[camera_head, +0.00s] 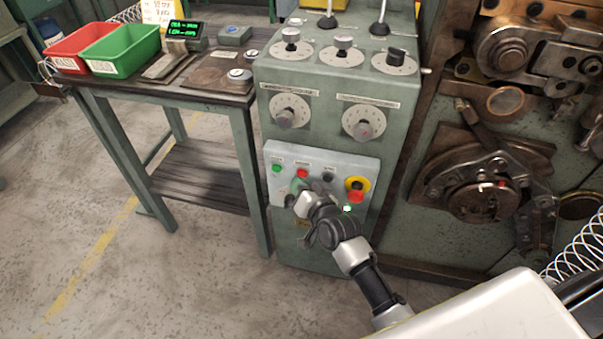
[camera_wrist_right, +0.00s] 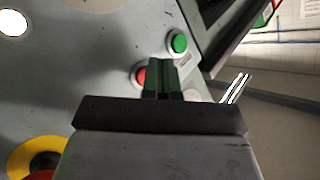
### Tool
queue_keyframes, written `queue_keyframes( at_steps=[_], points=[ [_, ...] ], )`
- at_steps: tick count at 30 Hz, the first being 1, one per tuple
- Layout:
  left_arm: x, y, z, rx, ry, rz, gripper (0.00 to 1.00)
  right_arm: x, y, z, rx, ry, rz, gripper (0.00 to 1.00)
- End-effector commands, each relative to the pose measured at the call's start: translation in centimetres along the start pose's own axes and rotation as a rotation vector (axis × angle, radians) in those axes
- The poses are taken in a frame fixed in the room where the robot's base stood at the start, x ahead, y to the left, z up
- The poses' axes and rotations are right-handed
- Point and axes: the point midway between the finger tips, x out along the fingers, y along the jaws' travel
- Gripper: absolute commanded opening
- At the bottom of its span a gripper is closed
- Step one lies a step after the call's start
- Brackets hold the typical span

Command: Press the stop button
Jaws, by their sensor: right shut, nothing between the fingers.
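The light grey button panel (camera_head: 335,165) is on the front of the green cabinet. It carries a green button (camera_head: 277,168), a red button (camera_head: 302,173) with a label too small to read, and a dark button (camera_head: 328,177). My right gripper (camera_head: 298,186) is in front of the panel, just below the red button. In the right wrist view, its shut, empty fingers (camera_wrist_right: 162,66) overlap the right edge of the red button (camera_wrist_right: 138,76); the green button (camera_wrist_right: 179,43) is just beyond their tips. Whether they touch the red button cannot be told. My left gripper is not in view.
A yellow ring (camera_head: 357,182) with a red mushroom head (camera_head: 355,197) is at the panel's right. Dials and knobs (camera_head: 285,117) are above the panel. A table (camera_head: 190,98) with a red bin (camera_head: 72,48) and green bin (camera_head: 120,50) stands left. Coiler machinery (camera_head: 480,190) is right.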

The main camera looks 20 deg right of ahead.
Motion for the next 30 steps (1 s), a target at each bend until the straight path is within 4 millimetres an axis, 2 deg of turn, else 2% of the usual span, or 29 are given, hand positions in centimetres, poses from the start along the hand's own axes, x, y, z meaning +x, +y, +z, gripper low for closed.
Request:
queue_keyframes(
  at_steps=[30],
  points=[
    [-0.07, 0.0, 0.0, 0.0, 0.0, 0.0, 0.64, 0.49, 0.35, -0.4, 0.0, 0.0, 0.0, 0.0]
  ],
)
